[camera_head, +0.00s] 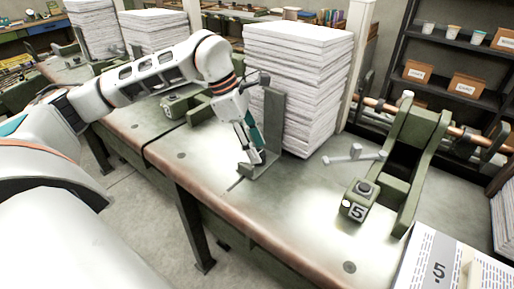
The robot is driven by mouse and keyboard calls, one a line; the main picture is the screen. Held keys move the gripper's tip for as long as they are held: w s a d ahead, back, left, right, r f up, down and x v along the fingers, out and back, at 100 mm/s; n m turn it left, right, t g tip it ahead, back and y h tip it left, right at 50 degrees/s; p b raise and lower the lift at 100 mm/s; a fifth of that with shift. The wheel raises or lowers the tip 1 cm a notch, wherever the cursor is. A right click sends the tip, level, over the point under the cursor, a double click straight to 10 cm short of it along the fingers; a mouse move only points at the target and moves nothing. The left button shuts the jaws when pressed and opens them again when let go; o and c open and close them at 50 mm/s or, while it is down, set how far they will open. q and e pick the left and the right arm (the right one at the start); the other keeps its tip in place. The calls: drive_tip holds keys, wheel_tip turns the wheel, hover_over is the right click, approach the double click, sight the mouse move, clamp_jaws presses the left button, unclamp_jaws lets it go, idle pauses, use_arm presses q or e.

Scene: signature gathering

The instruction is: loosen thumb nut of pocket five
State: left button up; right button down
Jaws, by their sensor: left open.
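The pocket five station is at the right, a green block (367,206) with a "5" on its front and a dark round knob (363,188) on top. I cannot tell for sure whether this knob is the thumb nut. A grey metal lever (354,154) lies behind the block, beside the stack. My left gripper (253,157) is open and empty. It points down near a small grey plate at the stack's left front, well left of the block and apart from it. My right gripper is not in view.
A tall stack of white paper (296,88) stands behind my left gripper. A green frame (416,140) with a copper-coloured bar rises behind the block. A sheet marked "5" (430,265) lies at the lower right. The bench top (285,208) is clear between gripper and block.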

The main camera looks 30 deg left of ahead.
use_arm(q)
drive_tip(key=shift+w+d+f, duration=0.15)
drive_tip(key=shift+d+f, duration=0.05)
drive_tip(key=shift+f, duration=0.3)
drive_tip(key=c, duration=1.1)
